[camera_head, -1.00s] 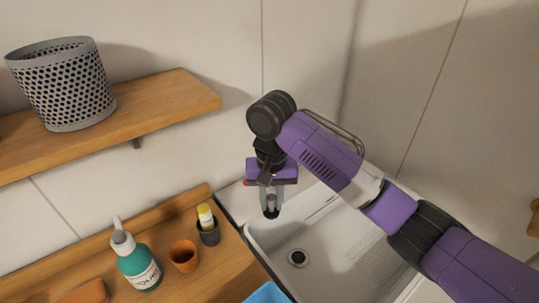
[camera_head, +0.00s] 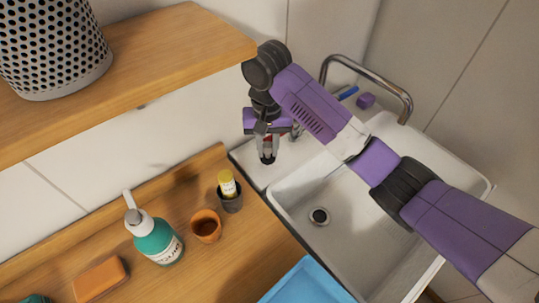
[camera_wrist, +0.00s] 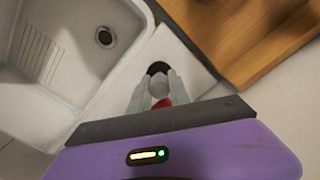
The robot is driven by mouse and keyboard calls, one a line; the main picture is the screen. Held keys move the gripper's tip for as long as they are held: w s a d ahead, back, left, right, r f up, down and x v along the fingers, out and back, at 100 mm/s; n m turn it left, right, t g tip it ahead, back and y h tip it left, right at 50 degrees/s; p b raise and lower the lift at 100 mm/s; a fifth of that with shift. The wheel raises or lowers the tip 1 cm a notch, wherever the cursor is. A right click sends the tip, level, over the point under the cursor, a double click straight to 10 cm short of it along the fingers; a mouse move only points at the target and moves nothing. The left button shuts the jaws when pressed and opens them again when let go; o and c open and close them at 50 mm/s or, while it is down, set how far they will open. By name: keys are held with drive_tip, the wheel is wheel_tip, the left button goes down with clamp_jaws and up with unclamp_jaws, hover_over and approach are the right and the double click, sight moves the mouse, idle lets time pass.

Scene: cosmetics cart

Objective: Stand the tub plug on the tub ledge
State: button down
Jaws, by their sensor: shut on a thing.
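The tub plug (camera_head: 268,160) is a small dark piece at the tips of my gripper (camera_head: 267,151). In the wrist view the plug's black round end (camera_wrist: 157,68) shows just beyond the fingertips. My gripper (camera_wrist: 150,92) is shut on it and points down. The tub (camera_head: 345,190) is a white basin with a dark drain hole. The tub ledge (camera_head: 252,175) is the flat white strip at its back left. In both views the plug appears over this ledge, outside the basin. I cannot tell whether it touches the ledge.
A wooden shelf (camera_head: 170,70) overhangs at upper left. A blue tray (camera_head: 310,285) is in front.

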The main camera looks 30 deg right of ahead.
sight(268, 156)
drive_tip(key=shift+f, duration=1.8)
drive_tip(key=c, duration=1.2)
unclamp_jaws()
wheel_tip(268, 156, up, 12)
drive_tip(key=p, duration=0.2)
drive_tip(key=shift+s+p, duration=0.1)
drive_tip(key=shift+p, duration=0.25)
